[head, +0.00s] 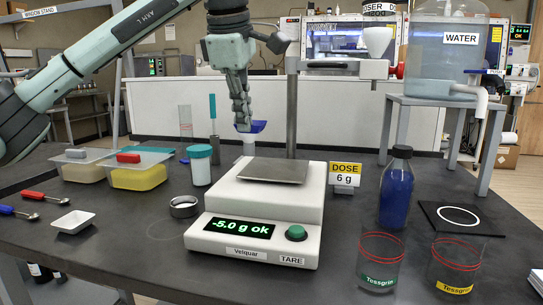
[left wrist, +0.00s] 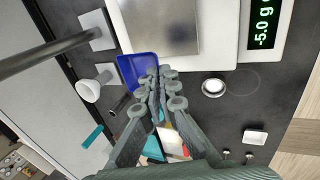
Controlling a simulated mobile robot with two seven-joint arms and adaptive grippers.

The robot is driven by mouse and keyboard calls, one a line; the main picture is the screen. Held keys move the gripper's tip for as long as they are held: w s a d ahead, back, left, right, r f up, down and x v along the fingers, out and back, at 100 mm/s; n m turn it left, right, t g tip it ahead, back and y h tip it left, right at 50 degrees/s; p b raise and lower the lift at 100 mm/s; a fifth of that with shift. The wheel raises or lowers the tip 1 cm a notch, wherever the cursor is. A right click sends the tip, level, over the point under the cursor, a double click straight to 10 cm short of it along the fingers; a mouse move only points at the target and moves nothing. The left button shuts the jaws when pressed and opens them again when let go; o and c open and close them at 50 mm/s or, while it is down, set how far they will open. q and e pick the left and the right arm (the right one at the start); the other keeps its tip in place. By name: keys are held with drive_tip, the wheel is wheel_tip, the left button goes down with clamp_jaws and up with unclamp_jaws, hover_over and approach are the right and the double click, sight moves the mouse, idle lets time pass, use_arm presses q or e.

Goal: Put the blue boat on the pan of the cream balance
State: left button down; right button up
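The cream balance (head: 255,210) stands mid-table with a bare grey square pan (head: 275,170); its display reads -5.0 g ok. The pan also shows in the left wrist view (left wrist: 178,25). My left gripper (head: 243,122) is high, behind and a little left of the pan. Its fingers are closed together on the near edge of the blue boat (head: 257,127), a small open tray. In the left wrist view the blue boat (left wrist: 137,68) sticks out from the fingertips (left wrist: 160,92), beside the pan's edge. The boat looks empty. My right gripper is not in view.
A grey post (head: 291,105) rises behind the balance. A dose sign (head: 345,175) and blue bottle (head: 397,190) stand right. A white boat (head: 73,222) lies at left.

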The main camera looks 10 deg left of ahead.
use_arm(q)
hover_over(272, 171)
drive_tip(key=s, duration=0.2)
drive_tip(key=x, duration=0.3)
drive_tip(key=shift+s+f, duration=0.1)
drive_tip(key=shift+s, duration=0.2)
drive_tip(key=shift+f, duration=2.05)
drive_tip(key=c, duration=1.7)
unclamp_jaws()
drive_tip(key=v, duration=1.2)
drive_tip(key=shift+r, duration=0.1)
